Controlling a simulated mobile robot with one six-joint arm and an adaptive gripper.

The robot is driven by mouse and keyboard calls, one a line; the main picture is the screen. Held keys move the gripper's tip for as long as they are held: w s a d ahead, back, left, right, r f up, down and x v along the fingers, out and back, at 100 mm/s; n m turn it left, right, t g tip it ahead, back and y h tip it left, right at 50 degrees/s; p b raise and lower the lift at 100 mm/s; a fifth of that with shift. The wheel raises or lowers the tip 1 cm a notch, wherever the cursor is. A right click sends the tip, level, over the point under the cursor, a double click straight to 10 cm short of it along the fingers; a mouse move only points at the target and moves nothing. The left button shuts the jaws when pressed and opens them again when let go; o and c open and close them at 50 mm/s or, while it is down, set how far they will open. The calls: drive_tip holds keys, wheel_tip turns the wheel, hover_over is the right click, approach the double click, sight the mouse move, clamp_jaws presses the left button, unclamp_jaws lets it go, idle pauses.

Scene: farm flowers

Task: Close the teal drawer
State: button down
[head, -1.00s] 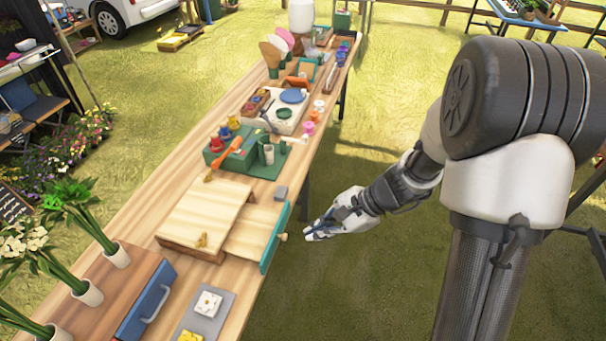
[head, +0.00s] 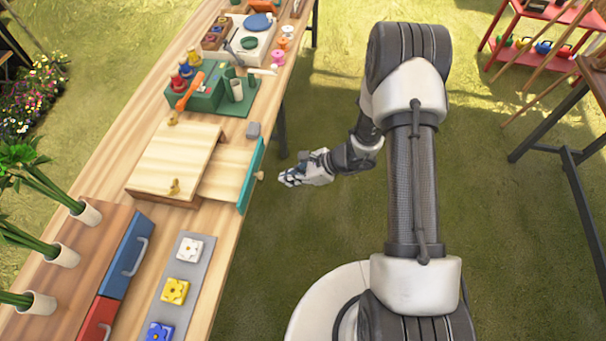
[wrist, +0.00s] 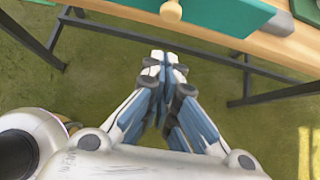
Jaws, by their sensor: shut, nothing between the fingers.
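The teal drawer (head: 251,176) sticks out of a low wooden box (head: 176,158) on the table, so it stands open toward the table's right edge. Its teal front carries a small round wooden knob (head: 260,175). In the wrist view the teal front (wrist: 222,14) and the knob (wrist: 171,11) show at the top edge, partly cut off. My gripper (head: 284,179) is just right of the knob, apart from it, off the table's edge. In the wrist view my gripper (wrist: 164,60) has its fingers together and empty, below the knob.
A grey block (head: 253,130) lies on the table beside the drawer's far side. A blue drawer (head: 128,258) and a grey strip with flower pieces (head: 176,291) are nearer. A green tool holder (head: 208,95) stands behind.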

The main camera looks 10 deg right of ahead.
sight(230, 170)
drive_tip(key=shift+w+a+f, duration=0.1)
drive_tip(key=shift+w+a, duration=0.15)
drive_tip(key=shift+a, duration=0.45)
drive_tip(key=shift+w+a+r, duration=0.1)
drive_tip(key=shift+w+a, duration=0.1)
drive_tip(key=shift+a, duration=0.55)
drive_tip(key=shift+w+a+f, duration=0.1)
drive_tip(key=shift+w+a, duration=0.15)
drive_tip(key=shift+a, duration=0.45)
drive_tip(key=w+a+b, duration=0.1)
drive_tip(key=a, duration=0.3)
drive_tip(key=w+a+b, duration=0.1)
drive_tip(key=w+a, duration=0.1)
drive_tip(key=a, duration=0.2)
drive_tip(key=w+a+b, duration=0.1)
drive_tip(key=a, duration=0.2)
drive_tip(key=shift+w+a+b, duration=0.15)
drive_tip(key=shift+a+b, duration=0.2)
drive_tip(key=shift+a, duration=0.05)
drive_tip(key=shift+w+a, duration=0.1)
drive_tip(key=shift+a, duration=0.2)
